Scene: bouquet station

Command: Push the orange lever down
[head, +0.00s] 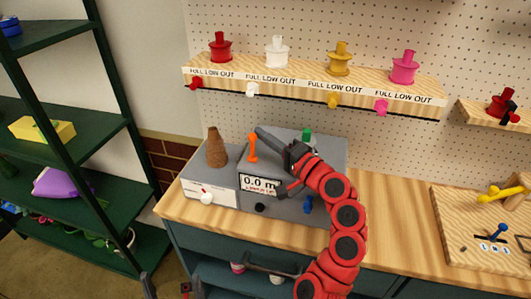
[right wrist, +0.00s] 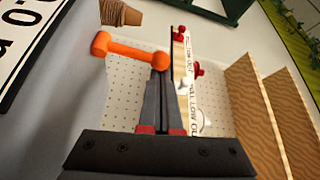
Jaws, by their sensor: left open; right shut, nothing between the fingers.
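The orange lever (head: 252,149) stands up from the grey machine on the wooden counter, its knob at the top. My right gripper (head: 262,134) is shut and empty, its fingertips beside the lever's knob, on its right. In the right wrist view the lever (right wrist: 122,50) lies just left of the shut fingertips (right wrist: 159,68), its arm reaching toward or behind them. I cannot tell whether they touch. My left gripper (head: 168,287) is open and low at the bottom edge of the head view, far from the lever; only part of it shows.
A brown cone (head: 216,148) stands left of the lever, and a display (head: 260,184) is on the machine's front. A green knob (head: 306,136) is behind my right arm. A shelf (head: 310,83) with coloured knobs hangs above. A lever board (head: 480,245) lies at the right.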

